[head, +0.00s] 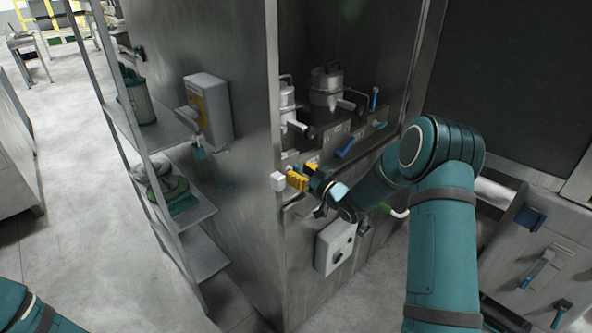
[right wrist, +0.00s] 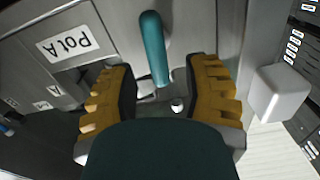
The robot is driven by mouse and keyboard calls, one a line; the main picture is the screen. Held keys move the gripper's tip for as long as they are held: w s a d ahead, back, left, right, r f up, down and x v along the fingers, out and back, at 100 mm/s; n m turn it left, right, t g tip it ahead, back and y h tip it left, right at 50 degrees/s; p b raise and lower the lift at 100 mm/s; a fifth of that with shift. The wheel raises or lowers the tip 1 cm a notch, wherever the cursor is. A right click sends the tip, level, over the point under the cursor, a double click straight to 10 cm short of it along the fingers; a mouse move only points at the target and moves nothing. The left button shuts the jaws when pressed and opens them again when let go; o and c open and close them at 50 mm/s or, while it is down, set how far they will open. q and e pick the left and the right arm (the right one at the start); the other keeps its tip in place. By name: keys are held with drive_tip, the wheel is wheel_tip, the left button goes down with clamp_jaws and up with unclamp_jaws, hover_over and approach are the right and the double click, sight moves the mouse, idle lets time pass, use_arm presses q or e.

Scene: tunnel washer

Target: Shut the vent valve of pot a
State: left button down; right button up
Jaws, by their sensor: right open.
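In the head view my right gripper (head: 303,178) is at the left front edge of the steel cabinet, and I cannot make out this lever there. Two metal pots, one in full view (head: 327,88) and one partly hidden (head: 288,99), stand inside. My left gripper is out of view.
A white block (head: 277,181) sits close beside my right gripper. A grey control box (head: 335,246) is below. Metal shelves (head: 187,214) and a wall box (head: 208,108) are left of the cabinet.

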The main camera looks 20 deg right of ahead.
drive_tip(key=shift+x, duration=0.9)
clamp_jaws()
